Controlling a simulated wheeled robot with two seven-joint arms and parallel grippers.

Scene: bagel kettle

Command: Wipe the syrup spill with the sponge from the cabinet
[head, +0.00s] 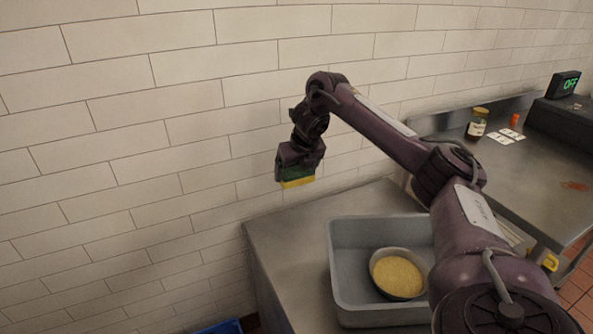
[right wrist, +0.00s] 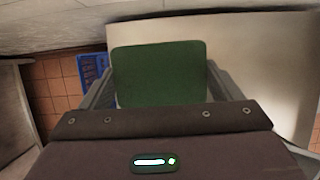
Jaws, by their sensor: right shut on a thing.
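The sponge (head: 297,178), green on top and yellow below, is held in my right gripper (head: 298,172), in the air near the tiled wall at the left end of the counter. In the right wrist view its green face (right wrist: 158,75) shows between the two fingers of my right gripper (right wrist: 160,90). The reddish syrup spill (head: 575,186) lies on the steel counter at the far right, well apart from the sponge. My left gripper is not in view. No cabinet can be made out.
A grey tub (head: 345,316) with a bowl of yellow grains (head: 398,276) stands on the near counter. A dark jar (head: 477,125), white cards (head: 500,138), an orange-red bottle (head: 514,120) and a black device reading OFF (head: 563,85) are on the far counter. A blue thing (head: 222,327) is low at the bottom.

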